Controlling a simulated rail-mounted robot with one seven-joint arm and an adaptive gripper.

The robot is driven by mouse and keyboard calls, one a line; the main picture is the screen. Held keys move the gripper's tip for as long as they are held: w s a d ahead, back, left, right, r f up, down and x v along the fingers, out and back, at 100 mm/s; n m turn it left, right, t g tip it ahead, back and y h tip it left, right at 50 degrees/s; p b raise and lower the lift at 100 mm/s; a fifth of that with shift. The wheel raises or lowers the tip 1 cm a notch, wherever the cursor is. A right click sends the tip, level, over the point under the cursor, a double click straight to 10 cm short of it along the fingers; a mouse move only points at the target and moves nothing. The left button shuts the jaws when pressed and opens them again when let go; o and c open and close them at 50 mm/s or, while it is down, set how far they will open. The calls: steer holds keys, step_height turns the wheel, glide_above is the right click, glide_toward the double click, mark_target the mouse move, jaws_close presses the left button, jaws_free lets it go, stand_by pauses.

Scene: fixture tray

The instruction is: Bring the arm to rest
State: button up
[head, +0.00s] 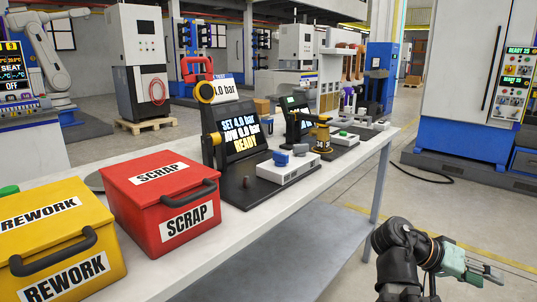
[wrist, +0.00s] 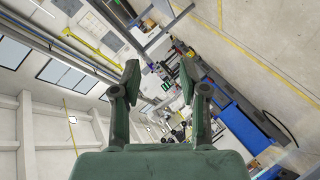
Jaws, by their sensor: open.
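My arm reaches in at the lower right of the head view, past the bench's right end. My gripper (head: 488,274) points to the right, away from the bench, over open floor. In the wrist view my gripper (wrist: 160,82) shows its two green fingers spread apart, with nothing between them. Beyond the fingers the wrist view shows the distant hall, tilted on its side.
A white bench (head: 385,140) carries a red scrap box (head: 130,200), a yellow rework box (head: 98,240) and a fixture with a "READY" screen (head: 240,137). A white and blue machine (head: 460,75) stands at the right. Floor (head: 440,205) around my gripper looks clear.

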steer(key=w+a+f+n+t+y+p, duration=0.1)
steer(key=w+a+f+n+p, duration=0.1)
steer(key=w+f+n+p, duration=0.3)
steer(key=w+a+f+t+y+p, duration=0.1)
steer(key=w+a+f+p, duration=0.1)
steer(key=f, duration=0.4)
steer(key=s+a+f+n+y+p, duration=0.1)
steer(key=a+f+n+y+p, duration=0.1)
steer(key=a+f+p, duration=0.35)
steer(key=s+a+f+n+y+p, duration=0.1)
steer(key=a+f+n+y+p, duration=0.15)
steer(key=f, duration=0.65)
steer(key=s+a+f+g+y+p, duration=0.2)
steer(key=s+a+f+p, duration=0.4)
steer(key=s+a, duration=0.3)
steer(key=s+a+f+g+y+p, duration=0.2)
steer(key=s+a+f+y+p, duration=0.2)
steer(key=s+a, duration=0.5)
steer(key=s+f+n+p, duration=0.1)
steer(key=s+f+p, duration=0.1)
steer(key=s, duration=0.3)
steer(key=shift+s+a+g+y+p, duration=0.25)
steer(key=shift+a+g+y+p, duration=0.1)
steer(key=shift+a+g+p, duration=0.1)
steer(key=shift+d+f, duration=0.1)
